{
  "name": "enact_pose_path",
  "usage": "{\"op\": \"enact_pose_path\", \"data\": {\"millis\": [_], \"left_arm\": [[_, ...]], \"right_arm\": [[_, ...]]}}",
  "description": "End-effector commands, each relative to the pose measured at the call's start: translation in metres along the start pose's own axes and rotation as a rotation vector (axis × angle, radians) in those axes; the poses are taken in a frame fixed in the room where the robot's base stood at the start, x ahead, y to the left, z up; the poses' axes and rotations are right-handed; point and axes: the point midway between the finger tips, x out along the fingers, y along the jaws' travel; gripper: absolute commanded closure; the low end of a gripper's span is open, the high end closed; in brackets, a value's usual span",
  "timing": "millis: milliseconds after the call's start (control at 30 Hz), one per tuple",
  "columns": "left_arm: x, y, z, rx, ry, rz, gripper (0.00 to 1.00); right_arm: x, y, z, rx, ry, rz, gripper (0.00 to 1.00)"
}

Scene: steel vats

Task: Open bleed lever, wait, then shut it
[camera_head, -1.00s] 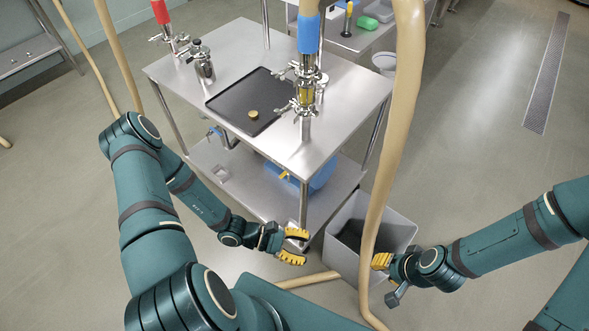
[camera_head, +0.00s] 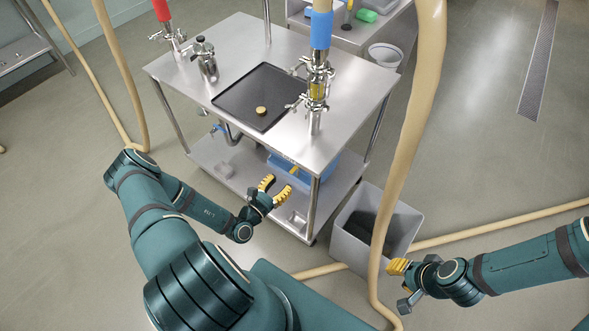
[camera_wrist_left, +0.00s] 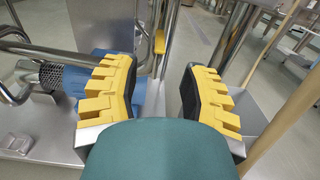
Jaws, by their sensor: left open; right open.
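A small yellow lever (camera_head: 293,170) shows below the tabletop, by the blue tub (camera_head: 325,172) on the lower shelf; I take it to be the bleed lever. In the left wrist view the yellow lever (camera_wrist_left: 160,42) stands beyond the gap between my fingers, near steel pipes. My left gripper (camera_head: 275,190) is open and empty, in front of the table at lower-shelf height, fingers pointing toward the lever and apart from it. It also shows in the left wrist view (camera_wrist_left: 160,75). My right gripper (camera_head: 397,267) is open, right of the hanging hose.
A steel table (camera_head: 240,45) carries a black tray (camera_head: 235,100), a blue-topped fitting with a sight glass (camera_head: 316,90) and a steel flask (camera_head: 206,62). A table leg (camera_head: 312,210) stands right of my left gripper. A grey bin (camera_head: 350,240) and beige hose (camera_head: 405,130) are near my right gripper.

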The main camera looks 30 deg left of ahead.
Motion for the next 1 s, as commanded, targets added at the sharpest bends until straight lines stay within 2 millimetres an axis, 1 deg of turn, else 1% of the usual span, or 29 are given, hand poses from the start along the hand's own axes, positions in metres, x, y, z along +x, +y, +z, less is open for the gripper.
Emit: {"op": "enact_pose_path", "data": {"millis": [33, 200, 300, 400, 600, 867, 900, 967, 1000], "left_arm": [[0.011, -0.001, -0.001, 0.001, -0.003, -0.002, 0.56], [0.043, -0.001, -0.001, 0.001, -0.002, -0.003, 0.56], [0.059, -0.001, -0.001, 0.001, -0.002, -0.002, 0.56], [0.07, -0.001, -0.001, 0.001, -0.001, -0.004, 0.56], [0.08, 0.0, 0.0, 0.0, -0.001, -0.002, 0.56], [0.081, -0.001, 0.0, 0.0, 0.0, -0.003, 0.56], [0.081, -0.001, 0.0, 0.0, 0.0, -0.003, 0.64], [0.081, -0.001, 0.0, 0.0, 0.0, -0.003, 0.85], [0.081, -0.001, 0.0, 0.0, 0.0, -0.003, 0.99]], "right_arm": [[0.002, 0.001, 0.001, 0.0, -0.002, 0.0, 0.66], [0.006, 0.002, 0.003, -0.002, -0.006, -0.001, 0.66], [0.008, 0.003, 0.004, -0.002, -0.008, -0.001, 0.66], [0.01, 0.004, 0.004, -0.003, -0.008, -0.001, 0.66], [0.011, 0.004, 0.004, -0.003, -0.008, -0.001, 0.66], [0.011, 0.004, 0.004, -0.003, -0.008, -0.001, 0.66], [0.011, 0.004, 0.004, -0.003, -0.008, -0.001, 0.66], [0.011, 0.004, 0.004, -0.003, -0.008, -0.001, 0.66], [0.011, 0.004, 0.004, -0.003, -0.008, -0.001, 0.66]]}}
